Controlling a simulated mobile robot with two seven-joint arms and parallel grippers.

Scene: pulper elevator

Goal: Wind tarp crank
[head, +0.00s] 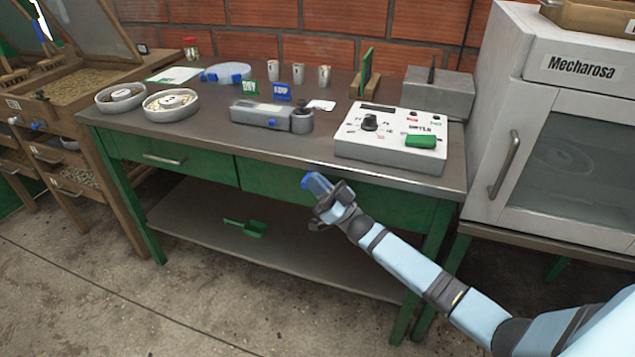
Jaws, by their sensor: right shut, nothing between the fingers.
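I cannot make out a tarp or a tarp crank in the head view. My right gripper (318,187) is shut and empty, with blue fingertips, in front of the bench's green drawer front and below the bench top's front edge. Its arm comes in from the lower right. My left gripper is out of view.
A green bench (200,139) holds a white control box (375,151) with a green part (420,141), a grey device (262,115), bowls (172,104) and several cups (298,73). A white Mecharosa cabinet (520,70) stands right, wooden trays (75,75) left. Open floor (110,290) lies in front.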

